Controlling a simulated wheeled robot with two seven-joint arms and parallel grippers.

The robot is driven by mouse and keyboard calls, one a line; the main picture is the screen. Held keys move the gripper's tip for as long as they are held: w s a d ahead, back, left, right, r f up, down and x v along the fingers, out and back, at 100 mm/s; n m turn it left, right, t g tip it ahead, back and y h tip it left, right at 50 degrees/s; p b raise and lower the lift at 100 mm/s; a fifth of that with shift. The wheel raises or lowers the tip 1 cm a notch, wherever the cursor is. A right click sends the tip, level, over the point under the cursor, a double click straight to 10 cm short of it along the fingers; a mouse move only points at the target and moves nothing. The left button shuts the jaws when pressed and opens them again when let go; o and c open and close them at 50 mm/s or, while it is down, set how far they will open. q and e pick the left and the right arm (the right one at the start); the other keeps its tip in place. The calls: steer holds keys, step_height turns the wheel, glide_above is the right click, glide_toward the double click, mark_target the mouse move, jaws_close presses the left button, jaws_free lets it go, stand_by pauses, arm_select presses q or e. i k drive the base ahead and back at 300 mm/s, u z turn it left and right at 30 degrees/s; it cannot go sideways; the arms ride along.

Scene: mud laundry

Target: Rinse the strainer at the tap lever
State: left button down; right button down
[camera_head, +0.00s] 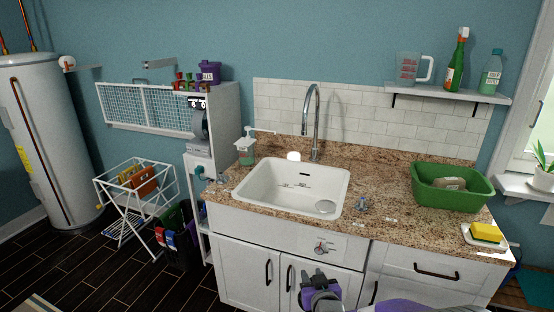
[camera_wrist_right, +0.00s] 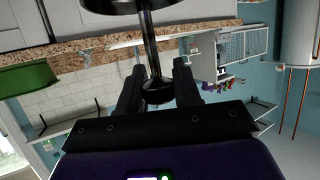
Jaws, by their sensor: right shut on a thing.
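My right gripper (camera_head: 320,280) is in front of the sink cabinet, low in the head view. In the wrist view, its fingers (camera_wrist_right: 157,84) are shut on the flared end of a dark stem. A wide dark disc joins the stem's other end, cut off by the frame; I take this held piece for the strainer (camera_wrist_right: 150,42). The disc cannot be made out in the head view. The white sink (camera_head: 253,190) has a tall chrome tap (camera_head: 317,110) behind it. My left gripper is not in view.
On the granite counter (camera_head: 400,228) are small metal fittings (camera_head: 362,204), a soap bottle (camera_head: 245,152), a green tub (camera_head: 450,200) and a yellow sponge (camera_head: 487,232). A shelf (camera_head: 450,94) hangs at right. A drying rack (camera_head: 128,200) stands left.

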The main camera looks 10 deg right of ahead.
mark_target(362, 200)
steer(key=u, duration=0.45)
steer(key=i, duration=0.95)
steer(key=z, duration=0.8)
